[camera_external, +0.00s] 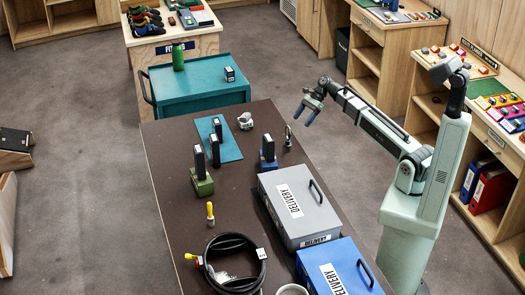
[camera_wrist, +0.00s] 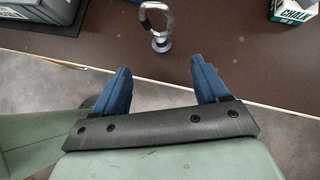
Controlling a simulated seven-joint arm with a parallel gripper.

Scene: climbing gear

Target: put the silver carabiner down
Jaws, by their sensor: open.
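The silver carabiner (camera_wrist: 167,22) shows at the top middle of the wrist view, beyond my fingertips. Its loop is upright over a small round metal piece, near the edge of the brown table (camera_wrist: 225,65). In the external view the carabiner (camera_external: 288,136) looks small and dark at the table's right edge. My gripper (camera_external: 308,109) is open and empty, above and beyond that edge, apart from the carabiner. In the wrist view its two blue fingers (camera_wrist: 160,90) are spread wide, with grey floor showing between them.
A grey delivery case (camera_external: 300,205) and a blue one (camera_external: 340,268) stand at the table's right side. A chalk box (camera_wrist: 292,10) is at the wrist view's top right. A coiled black cable (camera_external: 262,272), a teal mat (camera_external: 228,148) and upright dark blocks occupy other parts.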

